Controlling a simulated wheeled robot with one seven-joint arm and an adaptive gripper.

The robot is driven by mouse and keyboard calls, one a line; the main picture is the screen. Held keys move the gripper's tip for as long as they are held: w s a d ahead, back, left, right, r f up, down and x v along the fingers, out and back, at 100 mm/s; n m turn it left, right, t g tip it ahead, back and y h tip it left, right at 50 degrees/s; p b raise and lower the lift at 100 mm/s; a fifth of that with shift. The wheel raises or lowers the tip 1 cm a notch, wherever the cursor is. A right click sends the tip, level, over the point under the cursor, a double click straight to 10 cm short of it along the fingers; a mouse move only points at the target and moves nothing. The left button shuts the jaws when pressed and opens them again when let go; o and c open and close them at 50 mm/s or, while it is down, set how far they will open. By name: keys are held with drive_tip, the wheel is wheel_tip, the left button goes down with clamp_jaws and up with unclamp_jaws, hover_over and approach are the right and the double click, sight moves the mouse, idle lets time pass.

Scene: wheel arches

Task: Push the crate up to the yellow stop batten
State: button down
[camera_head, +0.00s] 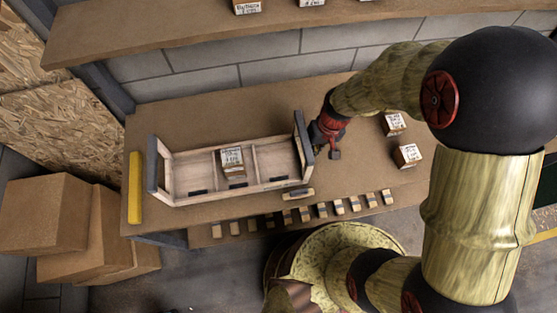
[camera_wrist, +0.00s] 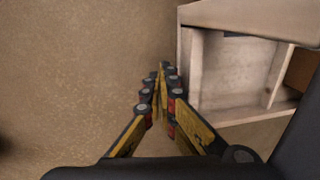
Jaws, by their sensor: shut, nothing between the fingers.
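The crate (camera_head: 152,172) is a pale wooden open box with grey end panels and inner dividers, standing on the brown worktop. A labelled carton (camera_head: 232,163) sits in its middle compartment. The yellow stop batten (camera_head: 135,187) lies left of the crate, with a narrow strip of worktop between them. My gripper (camera_head: 317,143) is at the crate's right end, outside it. In the wrist view my gripper's fingers (camera_wrist: 163,72) are together and empty, their tips close beside the crate's wall (camera_wrist: 235,14). I cannot tell whether they touch it.
Two small labelled cartons (camera_head: 407,155) stand on the worktop to the right. A loose small block (camera_head: 298,194) lies by the crate's front. A row of small blocks (camera_head: 322,210) lines the front edge. A shelf (camera_head: 190,22) hangs behind. Brown boxes (camera_head: 45,212) stand at left.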

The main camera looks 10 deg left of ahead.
sight(301, 154)
drive_tip(key=shift+s+a+p, duration=0.2)
drive_tip(key=shift+s+a, duration=0.25)
drive_tip(key=shift+a, duration=0.95)
drive_tip(key=shift+s+a+p, duration=0.25)
drive_tip(key=shift+s+a, duration=0.2)
drive_tip(key=shift+a, duration=0.9)
drive_tip(key=shift+s+a+p, duration=0.2)
drive_tip(key=shift+s+a, duration=0.25)
drive_tip(key=shift+a, duration=0.95)
drive_tip(key=shift+w+d+r+p, duration=0.25)
drive_tip(key=shift+d+r, duration=0.25)
drive_tip(key=shift+d, duration=0.3)
drive_tip(key=shift+w+d+r+p, duration=0.25)
drive_tip(key=shift+d+r, duration=0.25)
drive_tip(key=shift+d, duration=0.3)
drive_tip(key=shift+w+d+r+p, duration=0.25)
drive_tip(key=shift+d+r, duration=0.25)
drive_tip(key=shift+d, duration=0.3)
